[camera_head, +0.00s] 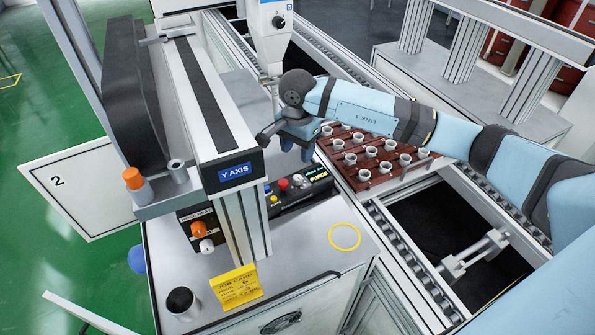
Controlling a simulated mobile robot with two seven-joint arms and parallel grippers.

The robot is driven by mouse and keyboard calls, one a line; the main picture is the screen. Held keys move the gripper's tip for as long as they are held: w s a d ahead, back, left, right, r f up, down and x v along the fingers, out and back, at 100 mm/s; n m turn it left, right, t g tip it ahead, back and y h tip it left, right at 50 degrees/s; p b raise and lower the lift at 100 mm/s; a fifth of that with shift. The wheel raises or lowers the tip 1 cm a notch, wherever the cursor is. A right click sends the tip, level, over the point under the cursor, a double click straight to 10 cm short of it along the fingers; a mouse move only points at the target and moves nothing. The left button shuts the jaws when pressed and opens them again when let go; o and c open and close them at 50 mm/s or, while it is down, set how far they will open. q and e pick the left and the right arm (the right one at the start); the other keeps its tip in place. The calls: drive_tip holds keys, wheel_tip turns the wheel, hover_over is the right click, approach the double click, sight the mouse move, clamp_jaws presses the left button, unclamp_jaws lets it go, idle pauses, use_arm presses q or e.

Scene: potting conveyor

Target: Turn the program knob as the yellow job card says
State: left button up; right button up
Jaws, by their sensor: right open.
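The yellow job card (236,287) stands upright on the grey bench top at the lower left; its small print is too small to read. A second black panel (303,196) has red, yellow and blue buttons and a lit display. I cannot tell which control is the program knob. My right gripper (285,145) is open and empty, above and behind the black panel, apart from it. My left gripper is out of view.
The Y AXIS beam (236,171) and its post stand left of my gripper. A brown tray (375,176) of several small pots sits on the conveyor at right. A dark cup (181,301) stands on the bench. A yellow ring (345,237) marks clear bench top.

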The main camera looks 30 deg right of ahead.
sight(298, 177)
wheel_tip(298, 177, down, 8)
drive_tip(key=shift+r+p, duration=0.1)
drive_tip(key=shift+p, duration=0.4)
drive_tip(key=shift+f, duration=0.75)
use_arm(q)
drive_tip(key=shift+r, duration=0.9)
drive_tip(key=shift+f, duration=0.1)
use_arm(e)
drive_tip(key=shift+c, duration=0.7)
drive_tip(key=c, duration=0.8)
drive_tip(key=shift+f+m+b, duration=0.1)
drive_tip(key=shift+m+b, duration=0.2)
drive_tip(key=shift+m, duration=0.1)
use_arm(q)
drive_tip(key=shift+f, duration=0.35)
use_arm(e)
drive_tip(key=shift+m, duration=0.4)
